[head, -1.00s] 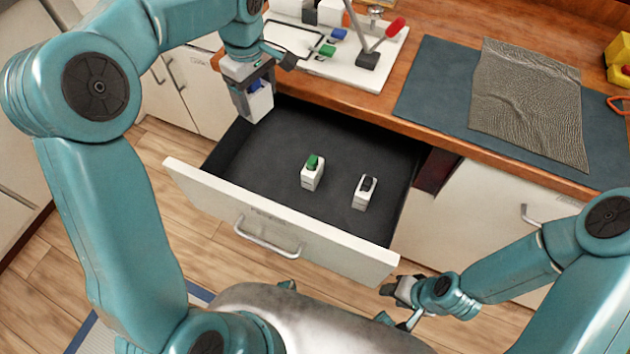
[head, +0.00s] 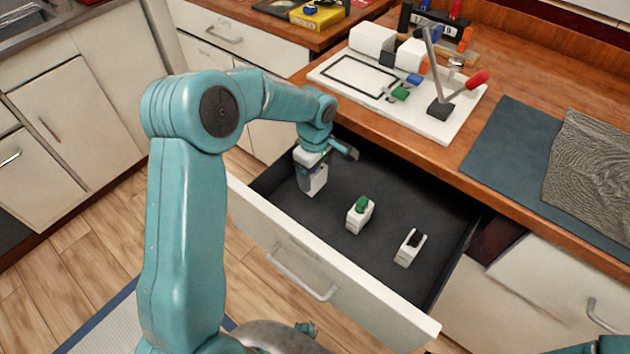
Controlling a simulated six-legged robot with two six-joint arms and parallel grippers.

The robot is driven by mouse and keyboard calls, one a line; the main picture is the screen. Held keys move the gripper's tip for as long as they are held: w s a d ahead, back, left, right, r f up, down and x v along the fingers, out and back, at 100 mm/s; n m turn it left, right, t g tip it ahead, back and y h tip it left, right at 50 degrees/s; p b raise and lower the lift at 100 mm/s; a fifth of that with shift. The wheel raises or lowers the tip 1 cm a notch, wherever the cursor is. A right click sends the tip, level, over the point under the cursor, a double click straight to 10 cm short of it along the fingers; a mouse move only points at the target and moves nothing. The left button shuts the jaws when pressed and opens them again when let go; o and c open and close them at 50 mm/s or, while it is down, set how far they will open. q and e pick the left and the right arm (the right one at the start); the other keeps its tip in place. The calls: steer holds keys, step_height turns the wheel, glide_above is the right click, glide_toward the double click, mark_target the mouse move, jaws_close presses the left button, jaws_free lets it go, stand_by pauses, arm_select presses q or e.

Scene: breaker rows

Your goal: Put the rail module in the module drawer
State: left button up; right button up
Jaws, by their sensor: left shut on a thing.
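The module drawer (head: 385,318) is pulled out below the counter, with a dark lining and a white front. My left gripper (head: 312,172) is shut on the white rail module (head: 315,185) at the left end of the drawer, inside its outline. The gripper partly hides the module, and I cannot tell whether its lower end touches the drawer floor. A white module with a green switch (head: 359,216) and one with a black switch (head: 409,248) stand apart to its right in the drawer. My right gripper is out of view.
On the wooden counter (head: 425,147) above the drawer is a white board (head: 340,71) with white blocks, small coloured parts and a red-handled lever (head: 462,92). A dark mat (head: 512,145) lies to its right. The drawer floor behind the two standing modules is bare.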

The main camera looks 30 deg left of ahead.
mark_target(314, 181)
arm_select(q)
step_height(314, 181, down, 3)
steer(key=shift+f, duration=0.15)
steer(key=shift+f+b, duration=0.1)
steer(key=shift+b, duration=0.2)
steer(key=o, duration=1.1)
steer(key=shift+r+p, duration=0.25)
steer(key=shift+p, duration=0.05)
step_height(314, 181, up, 12)
steer(key=shift+f+p, duration=0.1)
steer(key=shift+p, duration=0.5)
